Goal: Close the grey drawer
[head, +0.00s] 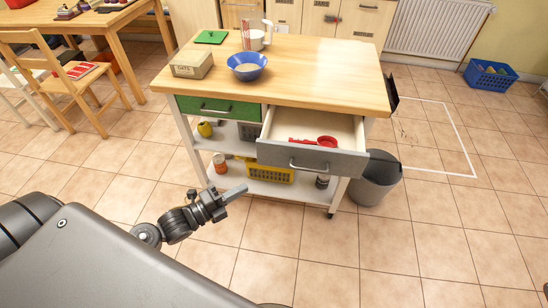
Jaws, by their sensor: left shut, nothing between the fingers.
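The grey drawer (312,160) is pulled out of the right side of the wooden-topped cart, and its silver bar handle (308,168) faces me. A red object (326,141) lies inside it. My left gripper (238,191) is shut and empty, to the left of the drawer front in the picture and apart from it. My right gripper is not in view.
The cart top (310,77) holds a blue bowl (247,66), a box (191,64) and a jug. A green drawer (218,108) is shut at left. A grey bin (376,180) stands at the cart's right. The near tile floor is clear.

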